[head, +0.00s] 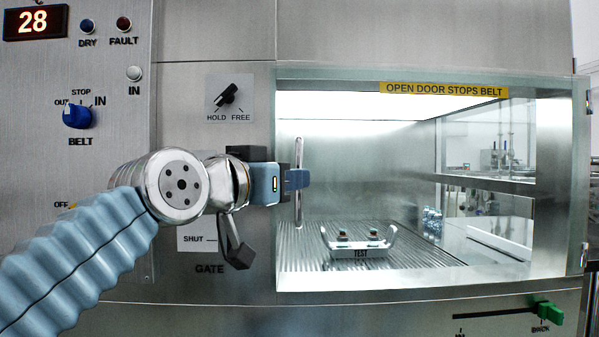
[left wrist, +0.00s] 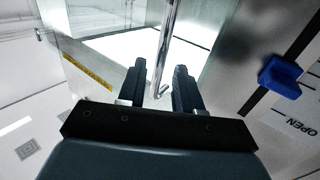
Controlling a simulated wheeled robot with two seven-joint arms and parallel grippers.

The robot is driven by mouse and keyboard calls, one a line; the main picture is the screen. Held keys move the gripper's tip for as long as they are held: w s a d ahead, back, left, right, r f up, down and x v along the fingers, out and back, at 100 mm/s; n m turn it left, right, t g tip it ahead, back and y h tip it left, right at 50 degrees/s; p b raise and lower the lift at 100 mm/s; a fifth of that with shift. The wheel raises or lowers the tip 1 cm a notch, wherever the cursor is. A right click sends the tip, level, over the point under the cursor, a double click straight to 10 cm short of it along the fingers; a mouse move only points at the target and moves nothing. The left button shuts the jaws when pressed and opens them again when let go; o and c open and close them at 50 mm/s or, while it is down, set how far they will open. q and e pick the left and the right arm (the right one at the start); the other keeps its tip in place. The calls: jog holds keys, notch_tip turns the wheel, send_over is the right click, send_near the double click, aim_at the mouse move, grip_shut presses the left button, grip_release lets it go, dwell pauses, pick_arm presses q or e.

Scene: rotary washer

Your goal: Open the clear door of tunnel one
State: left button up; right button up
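The clear door (head: 360,190) covers the lit tunnel opening and looks shut. Its vertical metal bar handle (head: 298,160) stands near the door's left edge. My left gripper (head: 297,180) is at the middle of this handle, fingers pointing right across it. In the left wrist view my left gripper (left wrist: 160,90) is open, and the handle (left wrist: 168,45) shows in the gap between its two dark fingers. I see no clear contact with either finger. My right gripper is not in view.
A HOLD/FREE knob (head: 228,95) is above my left gripper, and a GATE lever (head: 236,250) hangs below it. The BELT knob (head: 77,116) is at the left. A TEST tray (head: 358,252) lies inside. A green slider (head: 546,314) is at lower right.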

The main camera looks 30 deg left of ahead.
aim_at(299, 215)
pick_arm(q)
jog(key=shift+w+p, duration=0.3)
jog(key=shift+w, duration=1.65)
grip_shut()
